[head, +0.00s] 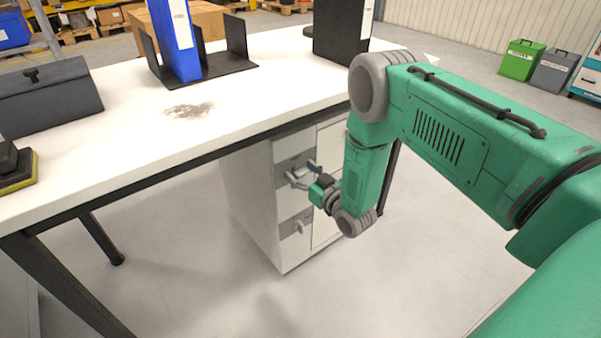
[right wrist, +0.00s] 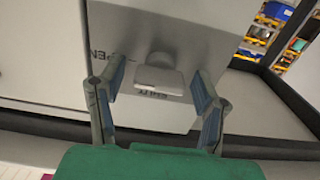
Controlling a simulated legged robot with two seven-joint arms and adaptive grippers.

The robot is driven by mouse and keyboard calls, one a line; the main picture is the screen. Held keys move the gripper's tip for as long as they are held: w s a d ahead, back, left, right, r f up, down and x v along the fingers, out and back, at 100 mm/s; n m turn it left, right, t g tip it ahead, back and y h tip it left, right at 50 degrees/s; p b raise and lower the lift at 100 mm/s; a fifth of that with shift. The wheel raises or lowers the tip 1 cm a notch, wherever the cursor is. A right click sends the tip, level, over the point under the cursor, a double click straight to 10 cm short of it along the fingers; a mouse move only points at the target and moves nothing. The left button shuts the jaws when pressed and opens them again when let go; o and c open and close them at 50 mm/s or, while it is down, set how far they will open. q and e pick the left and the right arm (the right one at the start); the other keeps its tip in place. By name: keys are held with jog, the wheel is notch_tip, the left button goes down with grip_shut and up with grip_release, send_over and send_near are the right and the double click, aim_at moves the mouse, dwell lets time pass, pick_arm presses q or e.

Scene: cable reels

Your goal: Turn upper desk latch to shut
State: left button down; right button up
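The white desk cabinet (head: 252,200) stands under the table, with two grey latch plates on its front. The upper latch is mostly hidden by my right gripper in the head view. The lower latch (head: 300,226) shows beneath it. In the right wrist view the upper latch handle (right wrist: 158,80) is a light grey lever on a round hub, over a grey plate with dark lettering; OPEN is partly readable at left, and the lever partly covers lettering at its end. My right gripper (head: 301,176) is open, its two fingers (right wrist: 158,82) on either side of the lever, with gaps visible. My left gripper is out of view.
The white tabletop (head: 260,85) with its dark edge overhangs the cabinet. It carries a blue binder (head: 176,40), a black binder (head: 340,30) and a dark toolbox (head: 45,98). A table leg (head: 70,285) stands at left. Floor in front of the cabinet is clear.

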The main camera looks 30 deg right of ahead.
jog(key=shift+d+f, duration=0.1)
jog(key=shift+d, duration=0.2)
jog(key=c, duration=1)
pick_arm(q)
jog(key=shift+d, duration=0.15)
pick_arm(e)
jog(key=shift+a, duration=0.15)
